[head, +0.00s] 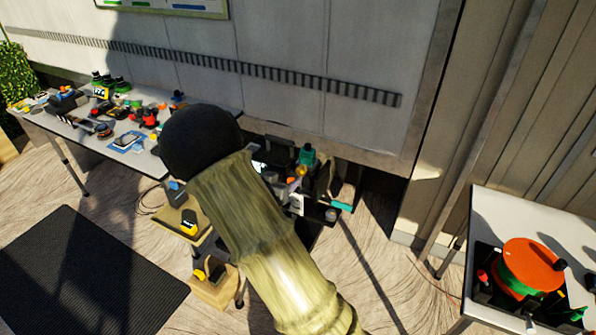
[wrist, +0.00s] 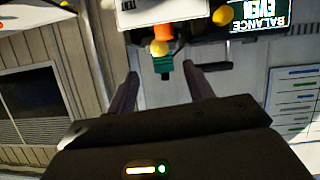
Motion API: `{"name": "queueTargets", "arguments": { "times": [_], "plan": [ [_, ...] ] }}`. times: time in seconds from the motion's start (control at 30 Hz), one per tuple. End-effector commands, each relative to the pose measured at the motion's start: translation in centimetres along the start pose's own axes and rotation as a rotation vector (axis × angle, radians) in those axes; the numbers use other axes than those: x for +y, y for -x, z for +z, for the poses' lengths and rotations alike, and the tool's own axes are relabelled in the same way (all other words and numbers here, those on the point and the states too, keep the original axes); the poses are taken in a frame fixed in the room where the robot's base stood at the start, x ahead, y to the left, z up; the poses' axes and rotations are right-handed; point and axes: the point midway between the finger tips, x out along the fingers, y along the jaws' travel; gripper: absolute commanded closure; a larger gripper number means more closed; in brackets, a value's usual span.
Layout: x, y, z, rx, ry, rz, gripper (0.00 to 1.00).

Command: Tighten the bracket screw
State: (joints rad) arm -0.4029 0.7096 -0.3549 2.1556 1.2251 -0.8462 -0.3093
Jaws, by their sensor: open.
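My gripper (wrist: 160,71) is open, its two dark fingers spread in the wrist view. A green block-like piece (wrist: 163,64) shows between the fingertips, and whether they touch it I cannot tell. A yellow ball-shaped knob (wrist: 159,47) and an orange piece (wrist: 163,32) sit close to it. In the head view my arm covers much of the cart (head: 340,207); a green-topped item (head: 307,155) and a yellow knob (head: 301,171) show beside it. I cannot make out the bracket screw for certain in either view. The gripper is hidden in the head view.
A cluttered table (head: 135,160) stands at the left, with a dark mat (head: 85,275) on the floor before it. A table (head: 495,210) at the right bears an orange reel (head: 533,262). A wooden stand (head: 213,290) is near the cart. A sign (wrist: 262,14) shows in the wrist view.

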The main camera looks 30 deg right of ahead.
Motion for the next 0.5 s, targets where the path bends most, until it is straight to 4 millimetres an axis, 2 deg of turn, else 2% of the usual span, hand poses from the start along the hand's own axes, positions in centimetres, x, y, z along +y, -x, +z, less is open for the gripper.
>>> {"name": "queueTargets", "arguments": {
  "times": [0.3, 0.5],
  "plan": [
    [0.2, -5.7, -0.2, -0.001, 0.001, 0.004, 0.48],
    [0.1, -8.6, -0.2, 0.0, 0.0, 0.002, 0.48]
  ]
}}
